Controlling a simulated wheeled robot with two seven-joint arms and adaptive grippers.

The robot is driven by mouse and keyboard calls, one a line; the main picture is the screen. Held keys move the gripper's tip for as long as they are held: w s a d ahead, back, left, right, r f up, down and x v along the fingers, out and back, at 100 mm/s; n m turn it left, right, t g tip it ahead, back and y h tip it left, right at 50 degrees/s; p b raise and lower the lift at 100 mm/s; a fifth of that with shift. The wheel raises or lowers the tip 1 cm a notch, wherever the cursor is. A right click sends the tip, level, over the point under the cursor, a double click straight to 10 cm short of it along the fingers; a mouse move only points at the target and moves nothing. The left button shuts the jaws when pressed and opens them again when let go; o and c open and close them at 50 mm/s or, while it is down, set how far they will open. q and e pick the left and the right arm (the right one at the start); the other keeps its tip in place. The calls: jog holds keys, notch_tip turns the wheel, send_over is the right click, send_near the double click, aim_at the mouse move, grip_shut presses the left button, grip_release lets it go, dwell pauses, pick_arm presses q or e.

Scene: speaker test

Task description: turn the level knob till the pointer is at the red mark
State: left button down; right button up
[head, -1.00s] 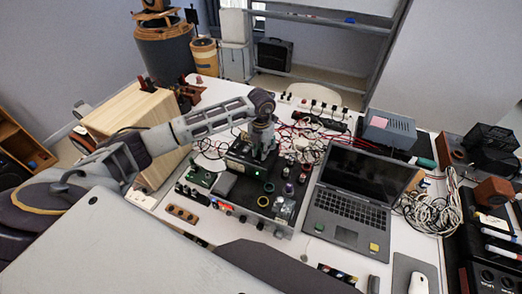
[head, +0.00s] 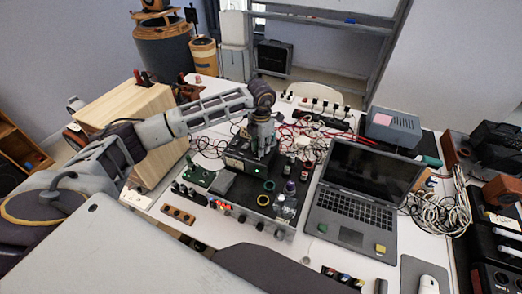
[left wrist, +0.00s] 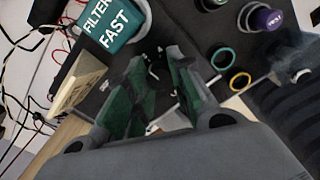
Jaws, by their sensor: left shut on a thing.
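My left gripper (head: 263,152) points down at the back of a black instrument box (head: 236,190) on the white table. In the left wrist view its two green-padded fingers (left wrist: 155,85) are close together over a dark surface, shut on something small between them. This looks like the level knob, but the fingers hide nearly all of it. I cannot make out the pointer or the red mark. My right gripper is not in view.
A teal block lettered FILTER FAST (left wrist: 118,22) is beside the fingers. A green ring (left wrist: 222,58), a yellow ring (left wrist: 240,82) and a purple-capped bottle (left wrist: 264,18) are close by. An open laptop (head: 350,212) stands right of the box; a wooden case (head: 128,118) stands left. Cables lie behind.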

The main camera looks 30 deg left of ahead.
pick_arm(q)
jog(key=m+b, duration=0.3)
jog(key=shift+w+f+m, duration=0.1)
jog(key=shift+m, duration=0.2)
jog(key=m+b, duration=0.2)
jog(key=shift+m+b, duration=0.3)
jog(key=shift+m, duration=0.5)
jog(key=shift+m+b, duration=0.8)
jog(key=shift+b, duration=0.05)
jog(key=shift+m, duration=0.3)
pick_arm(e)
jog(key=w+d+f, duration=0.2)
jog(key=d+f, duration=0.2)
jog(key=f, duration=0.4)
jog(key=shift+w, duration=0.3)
